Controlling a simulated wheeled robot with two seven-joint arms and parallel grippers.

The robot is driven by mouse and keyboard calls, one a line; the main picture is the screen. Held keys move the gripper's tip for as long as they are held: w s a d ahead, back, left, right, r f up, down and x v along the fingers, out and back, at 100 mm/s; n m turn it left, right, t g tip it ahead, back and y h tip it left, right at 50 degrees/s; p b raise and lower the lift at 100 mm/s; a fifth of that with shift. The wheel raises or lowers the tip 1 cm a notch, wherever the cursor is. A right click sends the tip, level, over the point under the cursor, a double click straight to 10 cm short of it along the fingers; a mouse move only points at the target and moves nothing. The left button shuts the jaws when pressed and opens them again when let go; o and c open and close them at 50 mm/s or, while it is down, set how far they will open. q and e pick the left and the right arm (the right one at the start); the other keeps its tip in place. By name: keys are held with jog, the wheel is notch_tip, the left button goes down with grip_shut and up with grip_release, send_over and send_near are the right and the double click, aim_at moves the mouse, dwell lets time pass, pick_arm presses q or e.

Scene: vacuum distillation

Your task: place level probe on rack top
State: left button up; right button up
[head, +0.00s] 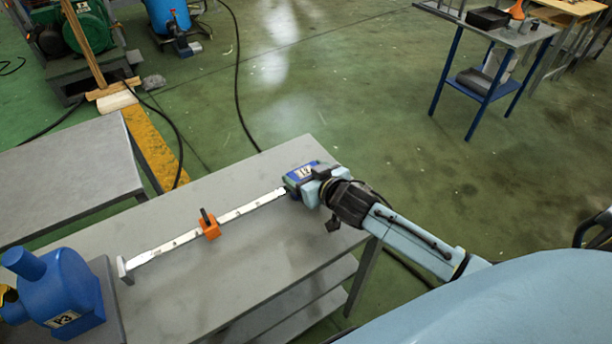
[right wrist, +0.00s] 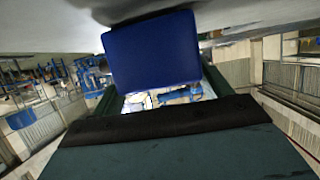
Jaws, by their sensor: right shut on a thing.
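The level probe (head: 258,202) is a long pale metal bar with a blue head (head: 300,172) at its right end, an orange slider (head: 209,226) partway along and a small upright foot at its left end. It stretches across the grey rack top (head: 215,287); I cannot tell whether it touches the surface or is just above it. My right gripper (head: 310,182) is shut on the blue head near the rack's right end. In the right wrist view the blue head (right wrist: 152,52) fills the space between the fingers. My left gripper is out of view.
A blue pump-like unit (head: 62,290) marked P3 stands at the rack's left end, near the probe's foot. Another grey table (head: 70,170) is at the left. A blue-legged stand (head: 490,65) is at the far right. Rack top on both sides of the bar is clear.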

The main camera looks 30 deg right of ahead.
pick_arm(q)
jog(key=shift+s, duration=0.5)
pick_arm(e)
jog(key=o, duration=1.4)
jog(key=shift+c, duration=0.2)
pick_arm(q)
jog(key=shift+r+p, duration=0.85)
jog(key=shift+p, duration=0.1)
pick_arm(e)
jog(key=a+v, duration=0.1)
jog(key=v, duration=1)
jog(key=shift+s+d, duration=0.45)
jog(key=shift+s, duration=0.1)
